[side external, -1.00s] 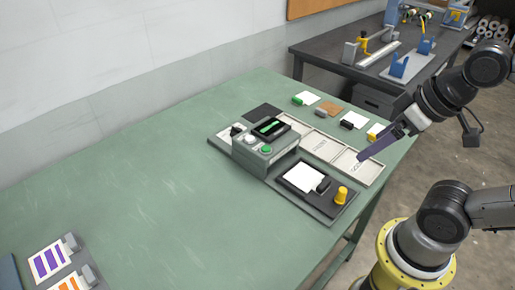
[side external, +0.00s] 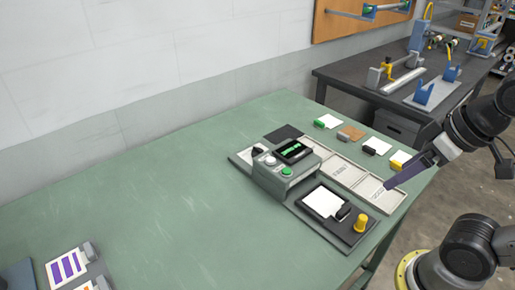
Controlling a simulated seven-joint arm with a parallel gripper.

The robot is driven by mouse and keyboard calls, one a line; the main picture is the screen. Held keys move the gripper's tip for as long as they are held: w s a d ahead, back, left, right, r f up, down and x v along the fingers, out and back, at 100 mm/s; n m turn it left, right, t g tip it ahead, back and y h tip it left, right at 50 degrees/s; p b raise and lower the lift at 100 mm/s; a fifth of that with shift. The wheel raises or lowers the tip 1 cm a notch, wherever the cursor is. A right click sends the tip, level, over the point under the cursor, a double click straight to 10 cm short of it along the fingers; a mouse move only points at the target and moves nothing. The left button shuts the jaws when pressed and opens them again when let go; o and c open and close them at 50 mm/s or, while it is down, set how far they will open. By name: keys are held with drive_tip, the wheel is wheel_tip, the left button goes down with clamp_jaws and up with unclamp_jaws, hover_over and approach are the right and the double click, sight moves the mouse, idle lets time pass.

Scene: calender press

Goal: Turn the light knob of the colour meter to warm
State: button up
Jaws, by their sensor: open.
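The colour meter (side external: 268,178) is a grey box on the green table, with a dark display (side external: 294,152) showing green marks. On its top are a black knob (side external: 258,152), a pale round knob (side external: 270,161) and a green button (side external: 287,171). Which knob is the light knob, and its setting, are too small to read. My gripper (side external: 389,186) is at the right, over the near end of the pale tray row, apart from the meter. Its long purple-grey fingers are seen edge-on; it is open and nothing shows between them.
A dark plate with a white sheet (side external: 323,203) and a yellow knob (side external: 360,222) lies in front of the meter. Pale trays (side external: 346,172) lie behind it, with several small cards beyond. Striped cards (side external: 66,267) lie at the lower left. The table's left and middle are clear.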

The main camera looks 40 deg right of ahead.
drive_tip(key=w+r, duration=1)
drive_tip(key=r, duration=0.3)
drive_tip(key=g, duration=0.5)
hover_over(258, 148)
wheel_tip(258, 148, down, 16)
drive_tip(key=f, duration=0.1)
wheel_tip(258, 148, down, 14)
drive_tip(key=shift+r, duration=0.25)
clamp_jaws()
